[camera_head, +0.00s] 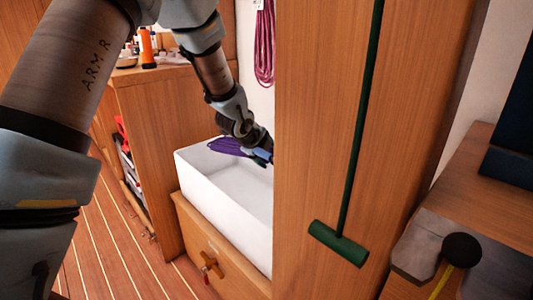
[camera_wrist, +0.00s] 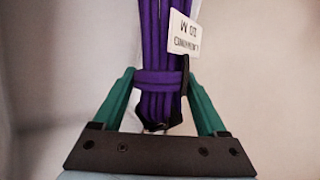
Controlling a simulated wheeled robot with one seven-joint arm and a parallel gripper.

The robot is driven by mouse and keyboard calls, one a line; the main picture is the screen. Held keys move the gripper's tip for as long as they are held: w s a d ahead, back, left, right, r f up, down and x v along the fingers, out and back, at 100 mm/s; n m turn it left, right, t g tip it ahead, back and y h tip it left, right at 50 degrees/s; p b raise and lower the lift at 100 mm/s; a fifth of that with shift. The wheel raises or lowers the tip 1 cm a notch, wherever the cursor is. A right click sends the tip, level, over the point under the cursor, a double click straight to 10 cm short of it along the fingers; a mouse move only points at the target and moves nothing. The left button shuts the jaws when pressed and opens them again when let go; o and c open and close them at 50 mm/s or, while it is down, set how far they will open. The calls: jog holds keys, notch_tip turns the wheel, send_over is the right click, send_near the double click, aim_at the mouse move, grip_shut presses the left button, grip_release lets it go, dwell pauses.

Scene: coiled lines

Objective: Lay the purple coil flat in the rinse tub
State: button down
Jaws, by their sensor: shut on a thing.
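The purple coil (camera_head: 229,147) is in the white rinse tub (camera_head: 221,190), at the tub's back, in the head view. In the wrist view the purple coil (camera_wrist: 158,45) runs up from between the green fingers of my gripper (camera_wrist: 159,88), with a wrapped band around its strands. A white tag with writing hangs at its upper right. My gripper is shut on the coil near that band. In the head view my gripper (camera_head: 262,157) is partly hidden by the wooden panel's edge. I cannot tell whether the coil touches the tub's floor.
A wooden panel (camera_head: 315,150) stands right of the tub and hides its right part. A green pole with a crossbar (camera_head: 339,243) is in front of it. A magenta coil (camera_head: 264,45) hangs on the back wall. A wooden cabinet (camera_head: 165,150) stands left of the tub.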

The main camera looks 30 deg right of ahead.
notch_tip(320, 180, down, 14)
jog(key=b, duration=1.1)
jog(key=shift+f+b, duration=0.25)
jog(key=shift+b, duration=0.15)
grip_release()
jog(key=shift+f, duration=0.1)
jog(key=p+v, duration=0.2)
jog(key=v, duration=0.9)
jog(key=shift+w+d, duration=0.1)
